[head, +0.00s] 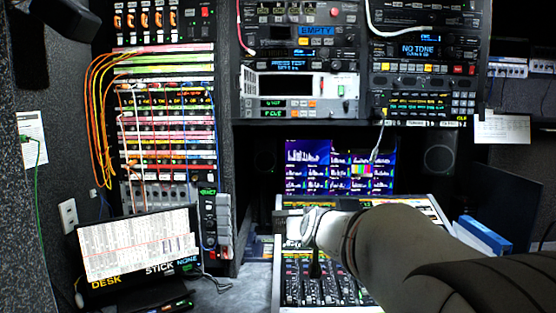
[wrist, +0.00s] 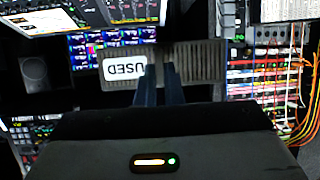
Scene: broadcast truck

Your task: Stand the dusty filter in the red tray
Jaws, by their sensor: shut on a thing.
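The dusty filter (wrist: 203,66) shows in the wrist view as a grey-brown ridged panel with a white tag reading USED, upside down in the picture. My gripper (wrist: 163,74) is shut on the filter near the middle of its long side, with the two dark blue fingers close together. The filter is held in front of the screens and racks. In the head view my arm reaches in from the right over the mixing console, and I cannot make out the filter there. No red tray can be made out in either view.
The mixing console (head: 325,283) lies under my arm. Equipment racks (head: 300,60) fill the upper back. A blue binder (head: 485,235) lies at the right. Grey counter shows between monitor and console.

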